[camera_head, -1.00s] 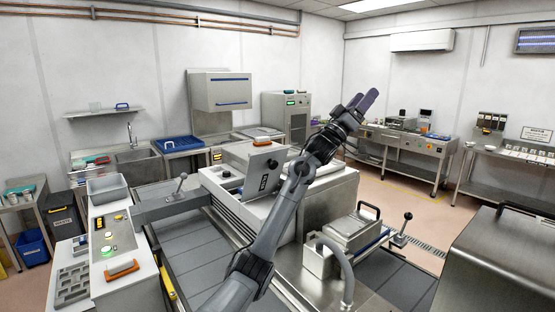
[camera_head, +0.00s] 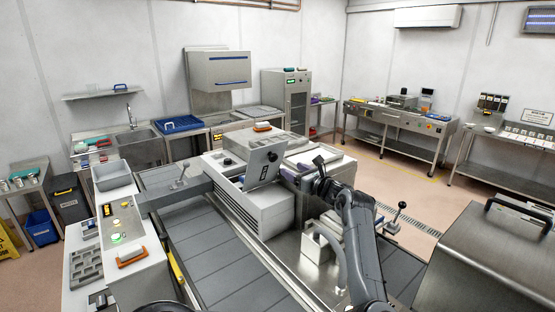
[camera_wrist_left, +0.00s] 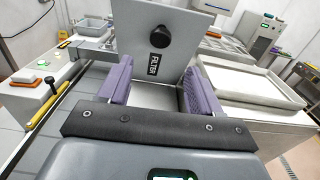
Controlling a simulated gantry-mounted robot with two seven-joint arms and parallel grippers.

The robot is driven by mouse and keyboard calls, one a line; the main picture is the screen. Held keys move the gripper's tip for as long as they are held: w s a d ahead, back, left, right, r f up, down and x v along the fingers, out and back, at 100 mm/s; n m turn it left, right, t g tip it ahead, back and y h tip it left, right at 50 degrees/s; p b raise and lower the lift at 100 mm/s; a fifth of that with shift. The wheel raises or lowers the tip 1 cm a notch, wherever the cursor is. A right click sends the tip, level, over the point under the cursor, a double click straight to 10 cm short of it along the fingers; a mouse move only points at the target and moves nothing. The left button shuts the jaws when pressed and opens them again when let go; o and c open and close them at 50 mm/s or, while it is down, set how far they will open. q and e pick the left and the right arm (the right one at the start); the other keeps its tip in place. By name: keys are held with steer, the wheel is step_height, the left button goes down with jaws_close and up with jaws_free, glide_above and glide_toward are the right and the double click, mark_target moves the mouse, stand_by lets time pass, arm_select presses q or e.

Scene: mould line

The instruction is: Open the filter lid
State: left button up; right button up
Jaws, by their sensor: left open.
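The filter lid (camera_head: 262,166) is a grey plate with a round black knob and a black label. It stands tilted up at the front of the pale machine housing (camera_head: 265,207). In the left wrist view the lid (camera_wrist_left: 185,30) fills the top middle, with its knob and FILTER label facing me. My left gripper (camera_head: 303,170) is open, just right of the lid in the head view. In the left wrist view its purple fingers (camera_wrist_left: 156,75) are spread, with the lid beyond and between them. Contact with the lid cannot be told. My right gripper is not in view.
A shallow metal tray (camera_wrist_left: 250,85) lies right of the fingers. A large steel cover (camera_head: 490,260) fills the lower right. Grey conveyor plates (camera_head: 190,235) lie in front, clear.

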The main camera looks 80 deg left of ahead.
mark_target(274, 159)
arm_select(q)
steer(key=p+x, duration=0.1)
steer(key=x, duration=0.3)
steer(key=p+x, duration=0.2)
steer(key=x, duration=0.2)
steer(key=shift+s+a+r, duration=0.2)
steer(key=shift+s+a, duration=0.05)
steer(key=shift+a, duration=0.05)
steer(key=shift+s+a+f+p, duration=0.1)
steer(key=shift+s+a+p, duration=0.25)
steer(key=shift+a, duration=0.2)
jaws_close()
